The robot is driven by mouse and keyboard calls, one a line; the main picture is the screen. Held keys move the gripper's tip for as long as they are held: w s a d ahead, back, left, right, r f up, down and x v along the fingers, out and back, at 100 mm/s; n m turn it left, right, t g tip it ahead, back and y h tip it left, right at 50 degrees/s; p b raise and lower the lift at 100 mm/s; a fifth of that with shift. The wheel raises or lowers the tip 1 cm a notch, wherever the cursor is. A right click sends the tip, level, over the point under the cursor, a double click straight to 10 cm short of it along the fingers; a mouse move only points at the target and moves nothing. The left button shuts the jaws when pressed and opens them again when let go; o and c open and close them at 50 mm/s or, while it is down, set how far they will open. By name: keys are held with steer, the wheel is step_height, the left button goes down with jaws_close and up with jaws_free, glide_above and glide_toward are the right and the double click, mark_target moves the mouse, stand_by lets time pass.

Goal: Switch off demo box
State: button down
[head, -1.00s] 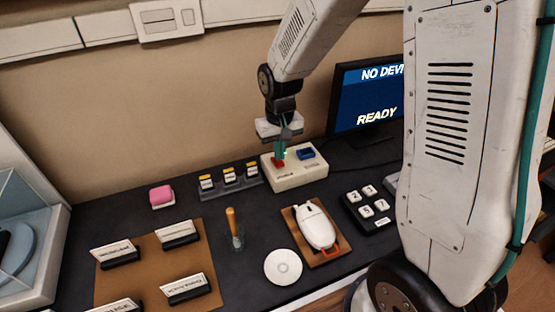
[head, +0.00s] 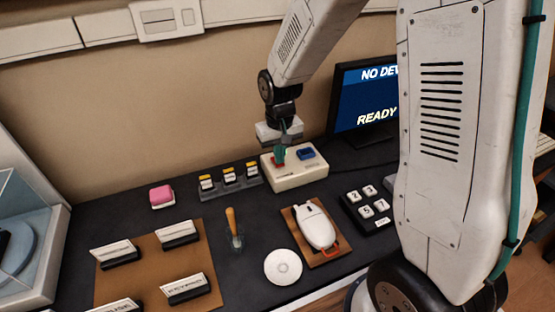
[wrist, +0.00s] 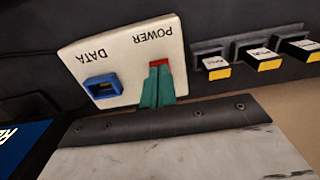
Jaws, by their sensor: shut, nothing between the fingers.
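The demo box (head: 305,178) is a cream box on the dark bench. It has a red switch and a blue socket (head: 306,154) on top. In the wrist view the box (wrist: 128,40) shows upside-down labels, POWER by the red switch (wrist: 159,63) and DATA by the blue socket (wrist: 103,87). My gripper (head: 279,158) points down over the red switch, its green fingers together and empty. In the wrist view the fingertips (wrist: 158,78) overlap the near part of the switch. I cannot tell whether they touch it or which way it is set.
A row of yellow-tipped labelled blocks (head: 229,178) stands just left of the box. A monitor (head: 367,100) reading READY is behind right.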

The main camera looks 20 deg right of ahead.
steer(key=shift+f, duration=0.25)
steer(key=shift+r, duration=3.55)
steer(key=s+d+r, duration=0.1)
steer(key=s+r, duration=0.3)
steer(key=s, duration=0.4)
steer(key=s+d+r, duration=0.1)
steer(key=s+r, duration=0.4)
steer(key=s, duration=0.4)
steer(key=s+d+r+t, duration=0.1)
steer(key=s+r, duration=0.3)
steer(key=s, duration=0.5)
steer(key=shift+r, duration=0.35)
steer(key=shift+d, duration=0.1)
